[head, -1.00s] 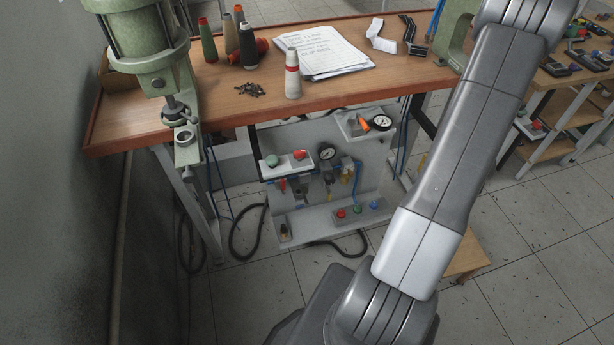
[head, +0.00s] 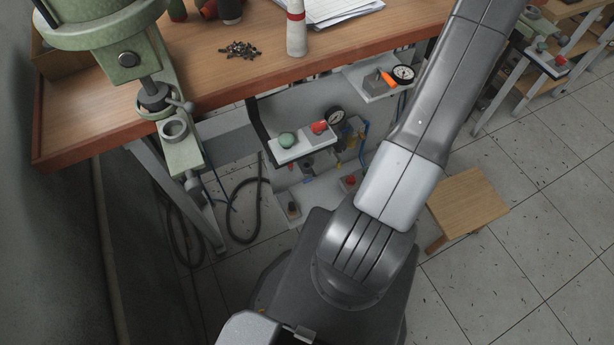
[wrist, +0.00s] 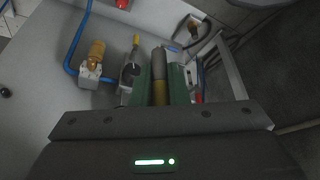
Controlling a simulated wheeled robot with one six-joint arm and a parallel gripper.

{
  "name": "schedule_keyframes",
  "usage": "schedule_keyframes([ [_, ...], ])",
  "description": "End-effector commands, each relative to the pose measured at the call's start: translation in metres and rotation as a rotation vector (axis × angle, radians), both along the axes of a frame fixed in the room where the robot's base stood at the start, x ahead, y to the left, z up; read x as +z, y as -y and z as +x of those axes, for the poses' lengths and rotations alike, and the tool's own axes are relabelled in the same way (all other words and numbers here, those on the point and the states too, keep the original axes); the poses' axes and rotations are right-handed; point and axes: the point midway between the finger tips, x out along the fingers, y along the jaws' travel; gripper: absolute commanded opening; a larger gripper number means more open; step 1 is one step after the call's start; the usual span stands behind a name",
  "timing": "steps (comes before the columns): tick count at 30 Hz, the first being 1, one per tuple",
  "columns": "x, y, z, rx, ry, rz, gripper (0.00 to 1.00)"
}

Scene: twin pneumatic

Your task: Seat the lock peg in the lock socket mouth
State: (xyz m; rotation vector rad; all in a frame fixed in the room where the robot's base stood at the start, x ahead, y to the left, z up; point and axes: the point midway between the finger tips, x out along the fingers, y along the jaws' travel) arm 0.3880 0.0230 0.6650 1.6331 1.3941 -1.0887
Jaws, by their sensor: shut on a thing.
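In the wrist view my gripper (wrist: 160,88) points away from the camera, with green finger-like parts on either side of a dark rod with a dull yellow-brown lower part. This rod (wrist: 159,92) appears to be the lock peg, held between the fingers. Its far end is near small fittings on the grey panel; I cannot tell whether it touches anything. The lock socket mouth cannot be made out clearly in either view. In the head view the fingers and peg do not show.
A brass fitting (wrist: 97,55) with a blue hose stands left of the peg. A wooden stool (head: 467,203) stands right.

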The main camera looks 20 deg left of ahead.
Motion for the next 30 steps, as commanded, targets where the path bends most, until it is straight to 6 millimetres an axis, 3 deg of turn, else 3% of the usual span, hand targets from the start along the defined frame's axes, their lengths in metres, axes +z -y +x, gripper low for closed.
schedule_keyframes([
  [1,-0.022,-0.014,-0.025,0.159,-0.007,0.001,0.0],
  [6,-0.04,-0.044,-0.092,0.603,-0.002,0.001,0.0],
  [9,-0.042,-0.053,-0.116,0.747,-0.001,-0.001,0.0],
  [13,-0.042,-0.058,-0.132,0.838,0.003,-0.001,0.0],
  [17,-0.04,-0.064,-0.131,0.871,0.004,-0.002,0.0],
  [20,-0.037,-0.079,-0.119,0.875,0.006,-0.002,0.0],
  [30,-0.036,-0.149,-0.059,0.873,0.007,-0.004,0.0],
])
